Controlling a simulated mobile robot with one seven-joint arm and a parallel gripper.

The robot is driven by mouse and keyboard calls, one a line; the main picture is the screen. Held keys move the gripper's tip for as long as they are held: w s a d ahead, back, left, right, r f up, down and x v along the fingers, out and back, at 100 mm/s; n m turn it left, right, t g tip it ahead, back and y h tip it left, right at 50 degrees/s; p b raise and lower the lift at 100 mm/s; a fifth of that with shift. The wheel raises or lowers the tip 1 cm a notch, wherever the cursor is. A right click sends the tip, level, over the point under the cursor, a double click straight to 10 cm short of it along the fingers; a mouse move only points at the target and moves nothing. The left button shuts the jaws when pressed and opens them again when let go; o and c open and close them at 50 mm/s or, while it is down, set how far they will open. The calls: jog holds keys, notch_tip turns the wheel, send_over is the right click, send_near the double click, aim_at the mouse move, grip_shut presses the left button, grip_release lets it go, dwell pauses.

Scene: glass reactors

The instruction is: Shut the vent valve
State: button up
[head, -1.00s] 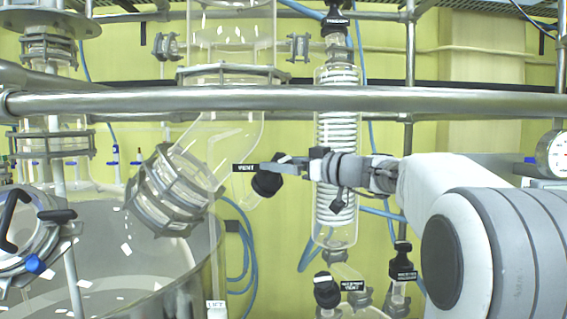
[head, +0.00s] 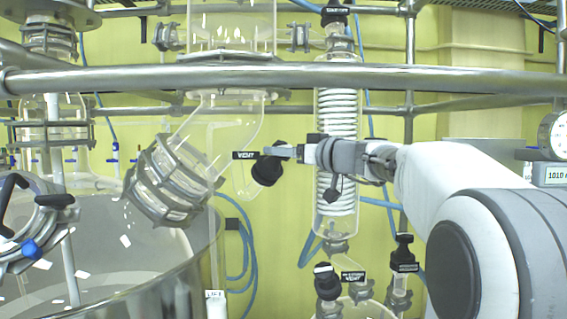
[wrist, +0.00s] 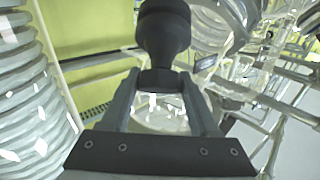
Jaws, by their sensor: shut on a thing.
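The vent valve (head: 267,171) has a black knob on a glass side branch, with a black VENT label (head: 246,155) at its upper left. My gripper (head: 284,152) reaches in from the right and is at the knob's upper right side. In the wrist view, the black knob (wrist: 163,35) stands beyond the fingertips. My gripper's two fingers (wrist: 156,80) are closed in on the narrow lower part of the knob. The valve's inner plug is hidden, so I cannot tell how far it is turned.
A metal rail (head: 250,78) crosses above my arm. A coiled glass condenser (head: 337,110) stands behind my gripper. A clamped glass elbow (head: 168,182) is left of the valve, above a large vessel (head: 195,285). Another black-knobbed valve (head: 327,282) is lower down.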

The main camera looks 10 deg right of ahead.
jog(key=m, duration=0.1)
jog(key=m+t+h+b, duration=0.1)
jog(key=shift+a+f+m+h+b, duration=0.1)
jog(key=shift+f+m+h+b, duration=0.05)
jog(key=shift+m+h+b, duration=0.15)
jog(key=shift+r+m+h, duration=0.25)
jog(key=shift+m+h, duration=0.65)
jog(key=shift+m, duration=0.3)
jog(key=shift+r+m+t+h+p, duration=0.2)
jog(key=shift+m+t+h+p, duration=0.1)
jog(key=shift+m+h+p, duration=1.3)
jog(key=shift+m+p, duration=0.15)
jog(key=shift+m, duration=0.25)
jog(key=shift+f+m+h+p, duration=0.1)
jog(key=shift+m+h+p, duration=0.2)
jog(key=shift+m+p, duration=0.1)
jog(key=shift+f, duration=0.15)
jog(key=o, duration=1.4)
jog(key=shift+s, duration=0.15)
